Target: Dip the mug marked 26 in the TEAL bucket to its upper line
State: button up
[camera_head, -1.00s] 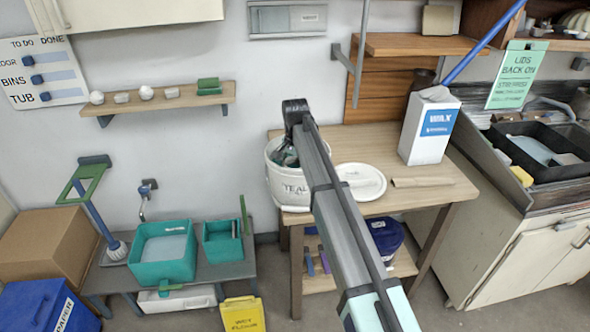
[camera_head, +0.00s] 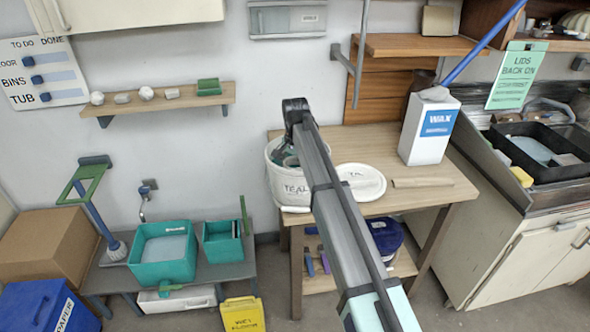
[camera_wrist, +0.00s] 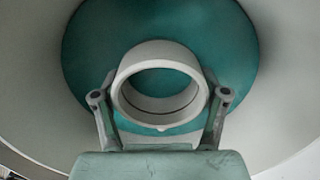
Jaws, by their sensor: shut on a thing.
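The white bucket marked TEAL (camera_head: 289,190) stands on the wooden table at its left end, without its lid. Teal glaze (camera_wrist: 235,50) fills the view inside it in the wrist view. My gripper (camera_wrist: 160,96) reaches down into the bucket and is shut on a pale mug (camera_wrist: 160,52), one finger on each side. I look into the mug's round opening; a thin dark line runs around its inner wall, and a small drip hangs at its near rim. The number 26 and the outer lines are hidden. I cannot tell how deep the mug sits in the glaze.
A round white lid (camera_head: 361,182) lies on the table (camera_head: 440,195) right of the bucket, with a flat brown stick (camera_head: 422,182) beyond it. A WAX carton (camera_head: 430,125) stands at the back right. A blue bucket (camera_head: 386,235) sits on the shelf below.

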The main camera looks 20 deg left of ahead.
notch_tip(320, 180, up, 8)
jog(key=p, duration=0.3)
jog(key=shift+p, duration=0.35)
dwell(1.7)
notch_tip(320, 180, up, 10)
jog(key=p, duration=0.4)
jog(key=shift+p, duration=0.35)
dwell(0.5)
